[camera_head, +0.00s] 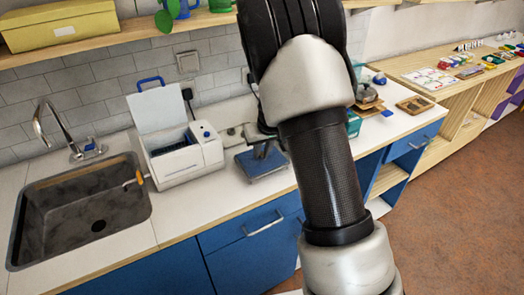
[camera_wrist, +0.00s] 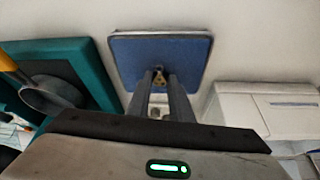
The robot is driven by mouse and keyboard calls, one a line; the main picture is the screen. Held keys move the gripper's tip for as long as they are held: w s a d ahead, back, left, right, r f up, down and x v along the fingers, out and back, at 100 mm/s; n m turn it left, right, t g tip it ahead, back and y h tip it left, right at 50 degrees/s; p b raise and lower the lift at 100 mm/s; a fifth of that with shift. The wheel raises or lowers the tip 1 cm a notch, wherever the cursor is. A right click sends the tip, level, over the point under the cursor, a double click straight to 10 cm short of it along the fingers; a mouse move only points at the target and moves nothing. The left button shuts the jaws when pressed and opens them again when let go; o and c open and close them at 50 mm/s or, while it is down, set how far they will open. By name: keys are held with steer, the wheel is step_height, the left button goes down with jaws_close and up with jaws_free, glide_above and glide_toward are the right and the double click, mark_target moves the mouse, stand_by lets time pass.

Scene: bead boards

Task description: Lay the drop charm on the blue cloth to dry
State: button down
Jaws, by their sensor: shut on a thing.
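The blue cloth (camera_head: 262,164) lies as a flat square on the white counter, between the white machine and my arm. In the wrist view the cloth (camera_wrist: 135,50) fills the upper middle, with a pale rim around it. The fingers hide part of the charm. I cannot tell whether the charm touches the cloth. In the head view my arm hides part of the cloth.
A white machine (camera_head: 183,159) with a raised lid stands left of the cloth, with the sink (camera_head: 78,214) further left. In the wrist view a teal tray (camera_wrist: 97,72) with a round grey scoop (camera_wrist: 50,95) is on the left, and the white machine (camera_wrist: 238,108) is on the right.

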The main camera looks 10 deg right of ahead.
steer(key=c, duration=1.6)
jaws_free()
steer(key=shift+r+p, duration=0.3)
steer(key=shift+r, duration=0.2)
steer(key=s+a+r+m+y+p, duration=0.1)
steer(key=s+a+r, duration=0.1)
steer(key=s+r, duration=1.85)
steer(key=shift+m+t+h, duration=0.4)
steer(key=shift+t+h, duration=0.2)
steer(key=shift+h, duration=0.2)
steer(key=s+r, duration=0.1)
steer(key=s, duration=0.3)
steer(key=s+d+r, duration=0.1)
steer(key=s, duration=0.3)
steer(key=s+r, duration=0.1)
steer(key=s, duration=0.4)
steer(key=shift+d+r, duration=0.1)
steer(key=shift+d, duration=0.25)
